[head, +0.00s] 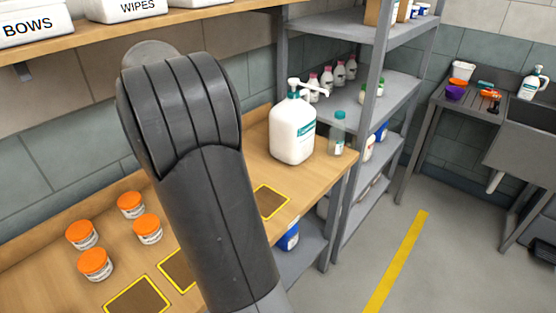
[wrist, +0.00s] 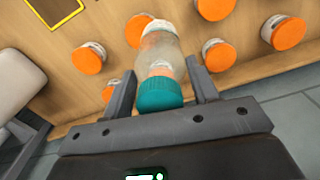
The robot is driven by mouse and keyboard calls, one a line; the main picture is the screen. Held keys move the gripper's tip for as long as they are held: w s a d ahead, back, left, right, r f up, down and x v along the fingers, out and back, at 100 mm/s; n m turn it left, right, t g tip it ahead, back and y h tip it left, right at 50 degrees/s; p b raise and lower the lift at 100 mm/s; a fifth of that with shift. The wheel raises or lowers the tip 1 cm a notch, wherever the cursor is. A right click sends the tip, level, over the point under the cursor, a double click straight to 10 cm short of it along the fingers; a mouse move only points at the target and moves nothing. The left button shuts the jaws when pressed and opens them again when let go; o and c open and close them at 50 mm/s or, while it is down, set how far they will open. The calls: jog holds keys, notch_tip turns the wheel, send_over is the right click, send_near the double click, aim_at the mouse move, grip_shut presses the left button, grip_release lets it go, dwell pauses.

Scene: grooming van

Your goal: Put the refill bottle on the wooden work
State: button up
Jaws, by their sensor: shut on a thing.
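A clear bottle with a teal cap (wrist: 160,65), seemingly the refill bottle, is between the fingers of my gripper (wrist: 161,88) in the wrist view. My gripper is shut on it near the cap, and the bottle's body points away from the camera towards the wooden worktop (wrist: 115,25). I cannot tell whether its base touches the wood. In the head view my arm hides the gripper and the held bottle. The wooden worktop (head: 62,268) runs along the wall there. A similar clear bottle with a teal cap (head: 338,135) stands at its far right end.
Several orange-lidded jars (head: 131,205) stand on the worktop's left part, and they show close around the bottle in the wrist view (wrist: 221,55). A large white pump jug (head: 292,130) stands at the far end. Yellow-edged dark squares (head: 270,202) mark the wood. Grey shelving (head: 362,110) stands beyond.

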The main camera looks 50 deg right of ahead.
jog(key=s+d+m, duration=0.2)
jog(key=s+d, duration=0.2)
jog(key=d, duration=0.3)
jog(key=s+d+r+m, duration=0.1)
jog(key=s+d, duration=0.3)
jog(key=d, duration=0.3)
jog(key=s+d+m, duration=0.2)
jog(key=s+d, duration=0.1)
jog(key=d, duration=0.4)
jog(key=s+d+r+m, duration=0.1)
jog(key=s+d+m, duration=0.1)
jog(key=s+d, duration=0.65)
jog(key=s+d+r+m, duration=0.15)
jog(key=s+d, duration=0.45)
jog(key=s, duration=0.6)
jog(key=w+f, duration=1.1)
jog(key=shift+w+a+f+m, duration=0.25)
jog(key=shift+w+a+m, duration=0.05)
jog(key=shift+a+m, duration=0.1)
jog(key=o, duration=1.2)
jog(key=shift+f, duration=0.1)
